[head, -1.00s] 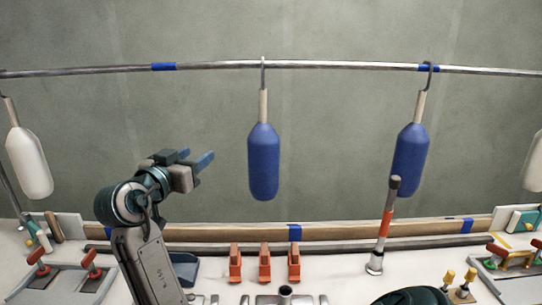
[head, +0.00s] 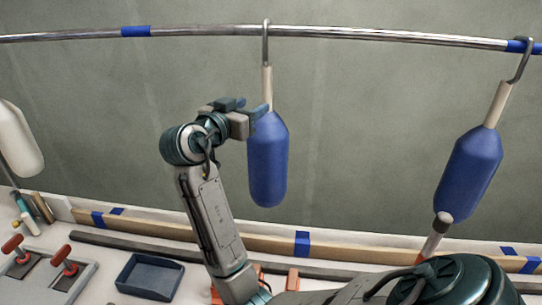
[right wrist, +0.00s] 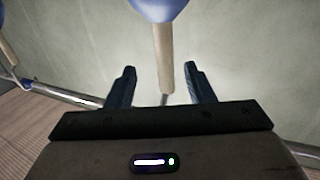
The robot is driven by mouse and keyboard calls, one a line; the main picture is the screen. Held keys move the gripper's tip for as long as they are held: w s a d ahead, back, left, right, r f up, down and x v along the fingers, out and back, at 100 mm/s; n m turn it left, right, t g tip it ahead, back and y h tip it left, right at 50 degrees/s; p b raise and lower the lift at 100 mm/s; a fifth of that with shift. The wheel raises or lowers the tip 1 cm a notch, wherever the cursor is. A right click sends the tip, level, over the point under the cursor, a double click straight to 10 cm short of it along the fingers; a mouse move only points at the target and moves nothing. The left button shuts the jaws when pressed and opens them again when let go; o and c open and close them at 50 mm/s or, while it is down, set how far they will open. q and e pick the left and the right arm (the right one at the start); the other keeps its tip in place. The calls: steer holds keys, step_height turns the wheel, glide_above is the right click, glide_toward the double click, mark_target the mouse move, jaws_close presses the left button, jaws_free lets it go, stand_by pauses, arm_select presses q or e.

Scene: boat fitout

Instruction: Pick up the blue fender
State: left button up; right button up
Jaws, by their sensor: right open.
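A blue fender (head: 267,165) with a pale neck (head: 267,88) hangs by a grey hook (head: 266,42) from the metal rail, near the middle of the head view. My right gripper (head: 248,107) is at its left side, level with its shoulder and lower neck. In the right wrist view the fender's body (right wrist: 155,8) shows at the top edge, and its neck (right wrist: 164,55) lines up with the gap between the open fingers (right wrist: 160,72). I cannot tell whether any finger touches it. A second blue fender (head: 470,170) hangs tilted at the right. My left gripper is out of view.
The metal rail (head: 200,31) with blue tape runs across the top. A white fender (head: 20,140) hangs at the far left. A striped post (head: 435,235) stands at the right.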

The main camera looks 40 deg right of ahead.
mark_target(265, 97)
steer(key=x, duration=0.3)
steer(key=shift+r+p, duration=0.1)
steer(key=shift+p, duration=0.3)
steer(key=shift+w+d, duration=0.15)
steer(key=shift+d, duration=0.25)
steer(key=shift+w+d+p, duration=0.15)
steer(key=shift+d+p, duration=0.15)
steer(key=shift+p, duration=0.15)
steer(key=p+x, duration=0.2)
steer(key=x, duration=0.1)
steer(key=shift+w+d, duration=0.15)
steer(key=shift+w, duration=0.1)
steer(key=shift+w+d+f, duration=0.1)
steer(key=shift+d+f, duration=0.15)
steer(key=shift+d, duration=0.2)
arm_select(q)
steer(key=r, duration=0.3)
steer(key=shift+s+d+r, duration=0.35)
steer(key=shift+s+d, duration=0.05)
arm_select(e)
steer(key=shift+a, duration=0.1)
steer(key=shift+c, duration=0.9)
jaws_close()
steer(key=shift+r, duration=0.1)
